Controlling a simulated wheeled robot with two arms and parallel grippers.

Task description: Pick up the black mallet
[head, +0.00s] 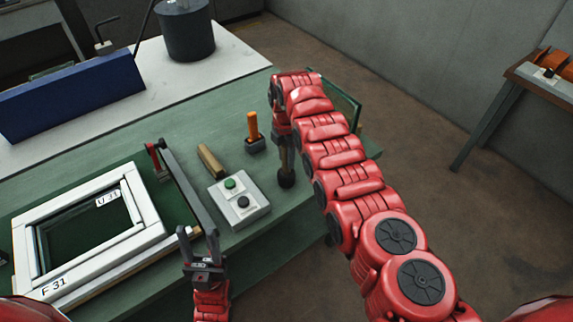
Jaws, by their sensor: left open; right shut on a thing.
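The black mallet (286,181) shows its dark head at the lower end, below a pale handle, near the right edge of the green table. My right gripper (284,140) points down and is shut on the mallet's handle. My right arm covers part of the grip. I cannot tell whether the head touches the table. My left gripper (200,238) is open and empty at the table's front edge, left of the mallet.
A control box (240,213) with green and black buttons lies left of the mallet. An orange-handled tool (253,126) and a wooden piece (211,160) are behind it. A white window frame (150,215) lies at left. A glass pane (344,103) stands behind my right arm.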

